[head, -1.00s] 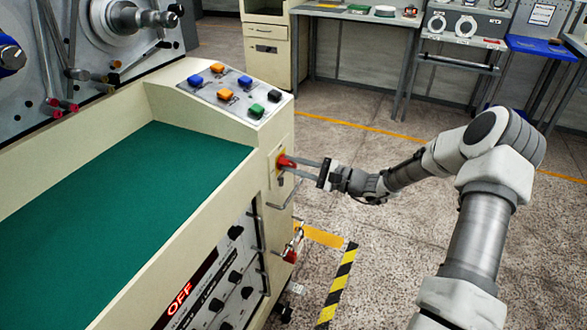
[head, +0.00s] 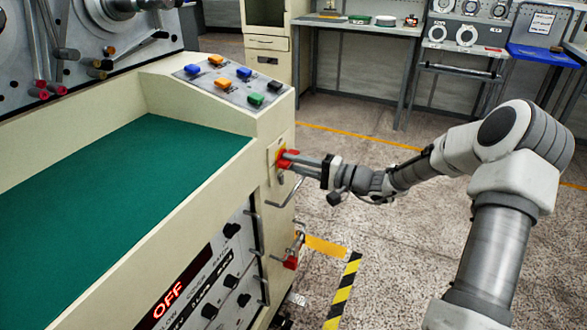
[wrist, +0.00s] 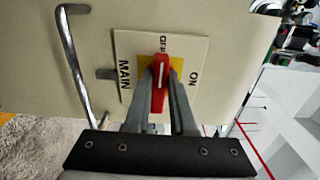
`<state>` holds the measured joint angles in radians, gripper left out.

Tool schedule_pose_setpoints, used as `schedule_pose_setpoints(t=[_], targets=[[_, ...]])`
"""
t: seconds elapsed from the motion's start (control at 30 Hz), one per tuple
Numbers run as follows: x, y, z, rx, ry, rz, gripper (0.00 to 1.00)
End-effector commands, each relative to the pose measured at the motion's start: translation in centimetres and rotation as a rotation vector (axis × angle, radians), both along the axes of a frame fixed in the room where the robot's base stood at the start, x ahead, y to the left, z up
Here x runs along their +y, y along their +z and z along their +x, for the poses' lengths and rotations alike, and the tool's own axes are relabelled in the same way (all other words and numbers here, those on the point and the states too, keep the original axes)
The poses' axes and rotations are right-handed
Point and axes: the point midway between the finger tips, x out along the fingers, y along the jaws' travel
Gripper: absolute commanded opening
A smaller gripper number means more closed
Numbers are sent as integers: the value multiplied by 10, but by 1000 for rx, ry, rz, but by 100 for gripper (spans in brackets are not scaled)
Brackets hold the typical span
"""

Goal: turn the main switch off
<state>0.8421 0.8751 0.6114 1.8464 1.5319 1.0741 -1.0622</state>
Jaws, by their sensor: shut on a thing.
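The main switch is a red rotary handle (wrist: 160,82) on a yellow square plate (wrist: 147,63), set in a cream panel marked MAIN, OFF and ON. In the wrist view the handle's white line points toward the OFF mark, with ON off to the right. In the head view the switch (head: 282,160) is on the end face of the cream machine. My gripper (head: 291,158) reaches it from the right and is shut on the red handle, one finger on each side. The fingers hide part of the plate.
A lit red OFF display (head: 168,300) shows on the machine's front panel. A bent metal handle (wrist: 75,65) sits beside the switch plate. Coloured push buttons (head: 226,84) are on the sloped console above. The floor to the right is open.

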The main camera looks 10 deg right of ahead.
Motion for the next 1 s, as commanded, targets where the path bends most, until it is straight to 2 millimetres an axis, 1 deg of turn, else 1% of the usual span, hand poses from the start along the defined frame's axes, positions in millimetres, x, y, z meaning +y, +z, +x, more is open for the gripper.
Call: schedule_pose_setpoints(t=[0.03, 0.6, 0.63, 0.7, 0.8, 1.0], targets=[[-1, -2, -1, -9, 0, -9, 0], [-1, -1, 0, -35, 0, -28, 0], [-1, -1, 0, -35, 0, -28, 24], [-1, -1, 0, -34, -1, -28, 37], [-1, -1, 0, -34, 0, -27, 52], [0, -1, 0, -34, 0, -26, 52]])
